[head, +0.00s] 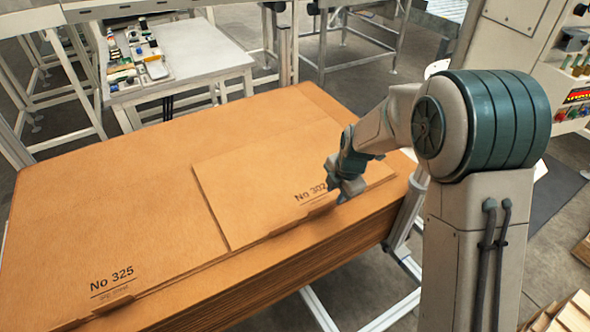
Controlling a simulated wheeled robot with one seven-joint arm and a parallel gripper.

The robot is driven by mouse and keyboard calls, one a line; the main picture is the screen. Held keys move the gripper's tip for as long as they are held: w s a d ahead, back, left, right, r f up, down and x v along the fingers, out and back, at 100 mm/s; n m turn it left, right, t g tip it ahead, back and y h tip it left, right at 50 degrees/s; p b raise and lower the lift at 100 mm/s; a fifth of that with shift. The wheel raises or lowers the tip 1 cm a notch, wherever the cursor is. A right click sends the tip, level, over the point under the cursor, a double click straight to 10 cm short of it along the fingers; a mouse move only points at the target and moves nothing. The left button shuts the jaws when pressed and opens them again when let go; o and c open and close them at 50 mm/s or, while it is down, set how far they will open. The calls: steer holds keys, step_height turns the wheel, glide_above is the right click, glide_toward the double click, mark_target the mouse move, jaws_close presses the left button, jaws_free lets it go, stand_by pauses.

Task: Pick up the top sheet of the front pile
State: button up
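A large pile of brown cardboard sheets (110,215) marked "No 325" lies on a white-framed stand. A smaller brown sheet or thin pile (255,185) marked "No 302" lies flat on its right part, near the front edge. I cannot tell how many sheets the smaller one has. My gripper (345,190) hangs low over the right part of the "No 302" sheet, just right of its label and close to its front edge. I cannot tell whether it touches the cardboard. The fingers are small and partly hidden, so their opening is unclear. No sheet looks lifted.
A grey side table (195,62) with a tray of small tools (137,58) stands behind the pile. White metal frames (350,50) stand at the back. A machine panel (574,100) is at the right, and wooden pieces (570,315) lie at the lower right.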

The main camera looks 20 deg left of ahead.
mark_target(329, 202)
steer(key=shift+x, duration=0.95)
steer(key=x, duration=0.2)
steer(key=p+x, duration=0.1)
steer(key=shift+s+a+f, duration=0.15)
steer(key=shift+a+f, duration=0.15)
steer(key=shift+a, duration=0.1)
steer(key=shift+f+p, duration=0.35)
steer(key=shift+f, duration=0.3)
steer(key=shift+a, duration=0.1)
jaws_close()
